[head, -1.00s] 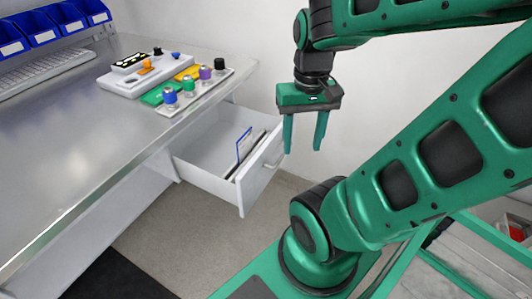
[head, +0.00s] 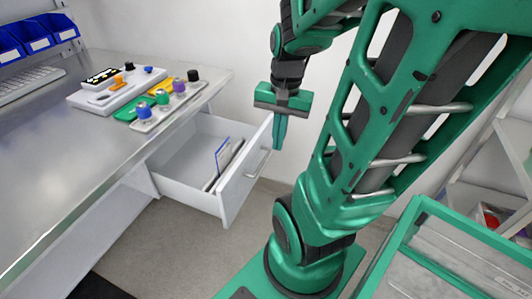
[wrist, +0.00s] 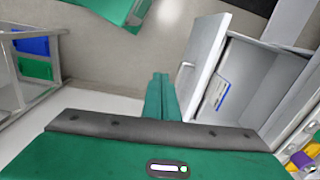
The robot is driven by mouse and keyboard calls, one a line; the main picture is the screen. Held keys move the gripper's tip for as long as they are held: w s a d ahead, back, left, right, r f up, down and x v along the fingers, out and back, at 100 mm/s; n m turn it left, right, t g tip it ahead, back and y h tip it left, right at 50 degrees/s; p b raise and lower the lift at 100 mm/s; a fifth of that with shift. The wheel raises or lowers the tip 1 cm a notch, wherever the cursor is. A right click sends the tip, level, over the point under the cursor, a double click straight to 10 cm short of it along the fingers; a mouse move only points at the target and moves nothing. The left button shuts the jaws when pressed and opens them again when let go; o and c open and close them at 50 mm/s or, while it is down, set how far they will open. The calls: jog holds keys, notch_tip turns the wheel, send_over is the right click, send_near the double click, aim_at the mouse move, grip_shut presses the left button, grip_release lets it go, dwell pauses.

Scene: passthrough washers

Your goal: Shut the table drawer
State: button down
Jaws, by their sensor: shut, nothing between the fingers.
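The table drawer (head: 192,190) is white and stands pulled out from under the metal-topped table (head: 95,135). Its front panel (head: 246,175) carries a bar handle (head: 259,163). A blue-edged item and a flat dark-edged item lie inside. My gripper (head: 280,131) is shut and empty, pointing down by the upper far end of the drawer front, on its outer side. In the wrist view the closed fingers (wrist: 161,82) are beside the drawer front (wrist: 204,62). I cannot tell whether they touch it. The drawer inside (wrist: 228,85) also shows there.
Small bottles and a white tray (head: 118,92) stand on the tabletop, with blue bins (head: 32,35) at the back left. A wall is close behind my gripper. A grey shelf (head: 490,165) stands at the right. The floor before the drawer is open.

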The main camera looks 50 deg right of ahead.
aim_at(270, 150)
jog(key=w+d+f+m+t+y, duration=0.1)
jog(key=w+d+f+m+t, duration=0.15)
jog(key=d+f+m, duration=0.5)
jog(key=w+d+f+m+t, duration=0.1)
jog(key=w+d+f+m, duration=0.3)
jog(key=d+m, duration=0.6)
jog(key=shift+m, duration=0.75)
jog(key=w+a+f, duration=0.1)
jog(key=w+f, duration=0.1)
jog(key=f, duration=0.1)
jog(key=w+a+f, duration=0.2)
jog(key=w+f, duration=0.1)
jog(key=w+a+f, duration=0.1)
jog(key=w+f, duration=0.1)
jog(key=f, duration=0.1)
jog(key=shift+w+a+f, duration=0.15)
jog(key=shift+a, duration=0.1)
jog(key=shift+w, duration=0.1)
